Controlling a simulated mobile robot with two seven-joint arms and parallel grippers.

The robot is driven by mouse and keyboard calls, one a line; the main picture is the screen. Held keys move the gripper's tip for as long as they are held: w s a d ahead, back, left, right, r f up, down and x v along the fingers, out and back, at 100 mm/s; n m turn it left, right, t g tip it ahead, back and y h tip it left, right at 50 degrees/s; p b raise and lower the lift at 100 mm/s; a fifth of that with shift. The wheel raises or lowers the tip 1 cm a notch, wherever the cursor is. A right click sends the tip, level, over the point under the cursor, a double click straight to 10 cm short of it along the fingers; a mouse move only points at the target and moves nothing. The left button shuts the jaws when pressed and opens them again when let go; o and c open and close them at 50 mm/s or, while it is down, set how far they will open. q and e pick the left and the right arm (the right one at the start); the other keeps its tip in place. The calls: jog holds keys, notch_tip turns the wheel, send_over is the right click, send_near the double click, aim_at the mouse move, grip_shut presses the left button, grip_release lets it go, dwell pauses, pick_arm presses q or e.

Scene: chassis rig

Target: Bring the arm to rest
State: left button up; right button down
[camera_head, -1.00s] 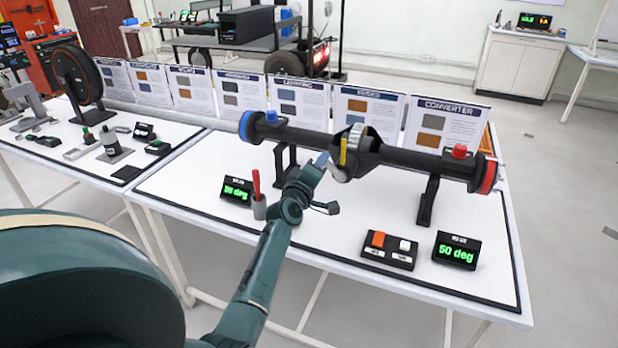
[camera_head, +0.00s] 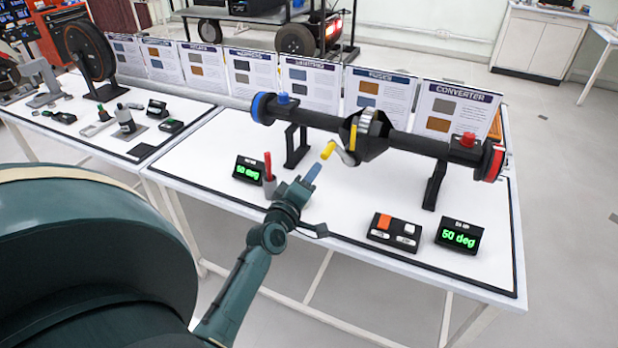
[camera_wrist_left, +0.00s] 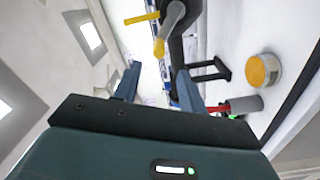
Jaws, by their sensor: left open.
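My left gripper (camera_head: 308,178) is open with nothing between its blue fingers; in the left wrist view its two fingers (camera_wrist_left: 159,84) stand apart. It is above the white table (camera_head: 335,206), just below and left of the black axle's central housing (camera_head: 372,140). A grey lever with a yellow end (camera_head: 328,150) sticks out from the housing towards the fingertips; the yellow end also shows in the left wrist view (camera_wrist_left: 158,48), apart from the fingers. A second yellow bar (camera_head: 352,136) is on the housing. My right gripper is not in view.
A grey cup with a red-handled tool (camera_head: 268,172) stands close left of my gripper. A left display (camera_head: 248,170), a switch box (camera_head: 394,232) and a right display (camera_head: 459,236) reading 50 deg are on the table. Axle stands and upright info cards (camera_head: 307,88) are behind.

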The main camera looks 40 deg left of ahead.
pick_arm(q)
jog(key=s+d+f+m+g+h, duration=0.3)
jog(key=s+d+f+m, duration=0.5)
jog(key=s+d+m, duration=0.1)
jog(key=s+d+f+m+g+h, duration=0.3)
jog(key=s+d+f+m, duration=0.5)
jog(key=s+d, duration=0.4)
jog(key=shift+s+d+f+m+g+h, duration=0.25)
jog(key=shift+d+f+m+g+h, duration=0.1)
jog(key=shift+d+m+g, duration=0.35)
